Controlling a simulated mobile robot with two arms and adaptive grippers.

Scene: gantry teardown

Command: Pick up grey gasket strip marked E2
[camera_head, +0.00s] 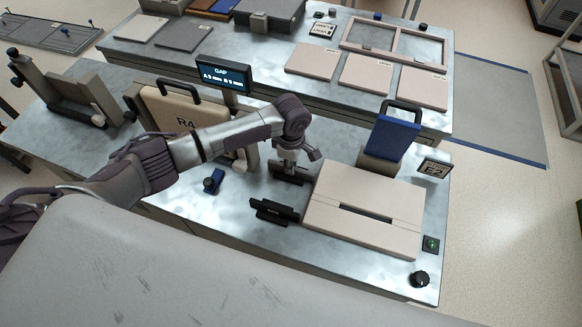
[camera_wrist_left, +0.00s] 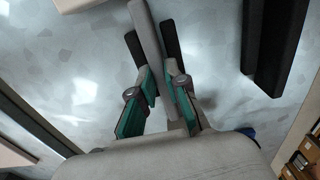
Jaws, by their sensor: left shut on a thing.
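My left gripper (camera_head: 289,168) is low over the metal bench, left of the pale slotted block (camera_head: 335,228). In the left wrist view, its green-padded fingers (camera_wrist_left: 163,95) are shut on a long grey strip (camera_wrist_left: 150,35), which runs away from the palm. Dark pieces lie along both sides of the strip; I cannot tell whether it is clear of them. No marking on the strip is readable. My right gripper is not in view.
A black holder (camera_head: 273,211) stands close in front of the left gripper. A blue block with a handle (camera_head: 393,138) stands behind the slotted block. A panel marked R4 (camera_head: 180,118) and a display (camera_head: 223,73) are behind my arm. A knob (camera_head: 420,279) is at front right.

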